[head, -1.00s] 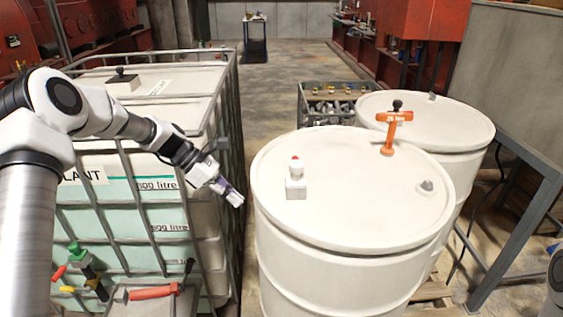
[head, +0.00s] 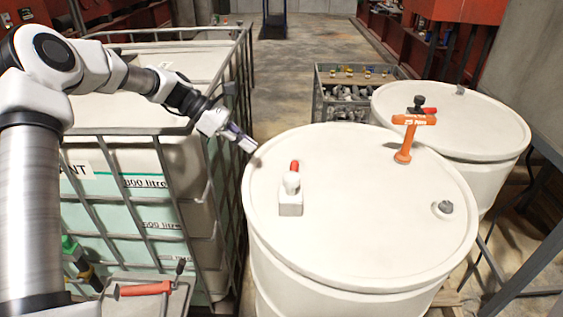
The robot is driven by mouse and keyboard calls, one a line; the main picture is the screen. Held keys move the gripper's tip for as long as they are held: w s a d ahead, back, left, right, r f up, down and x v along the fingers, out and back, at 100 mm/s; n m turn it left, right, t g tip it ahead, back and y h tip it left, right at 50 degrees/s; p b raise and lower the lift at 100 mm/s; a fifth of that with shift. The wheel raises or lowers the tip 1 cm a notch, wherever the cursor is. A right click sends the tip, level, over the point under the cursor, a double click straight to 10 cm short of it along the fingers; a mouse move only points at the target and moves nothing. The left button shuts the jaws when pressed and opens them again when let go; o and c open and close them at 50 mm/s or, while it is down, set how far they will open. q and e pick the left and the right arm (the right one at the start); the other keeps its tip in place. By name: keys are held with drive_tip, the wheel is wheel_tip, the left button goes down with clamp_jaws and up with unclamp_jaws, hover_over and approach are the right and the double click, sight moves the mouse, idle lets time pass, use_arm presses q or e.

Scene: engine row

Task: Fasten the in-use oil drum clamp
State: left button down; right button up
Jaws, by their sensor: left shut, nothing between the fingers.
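The nearer white drum (head: 350,250) stands in the middle of the head view. On the left of its lid is a small white block clamp (head: 290,203) with a red-tipped lever (head: 294,166) standing up. An orange T-handled tool (head: 403,148), with small lettering on its bar, stands upright at the lid's far right. A grey cap (head: 443,208) sits on the right of the lid. My left gripper (head: 247,143) is shut and empty by the drum's far left rim, apart from the clamp. My right gripper is out of view.
A second white drum (head: 465,125) stands behind to the right; a black and red fitting (head: 421,108) shows above its lid. A caged liquid tank (head: 150,225) stands left, with a red-handled lever (head: 145,289) in front. A crate of parts (head: 345,97) stands behind.

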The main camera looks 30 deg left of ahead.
sight(278, 176)
use_arm(q)
drive_tip(key=shift+s, duration=0.1)
drive_tip(key=p+x, duration=0.1)
drive_tip(key=x, duration=0.9)
drive_tip(key=shift+w+f, duration=0.15)
drive_tip(key=shift+w, duration=0.05)
drive_tip(key=shift+p, duration=0.35)
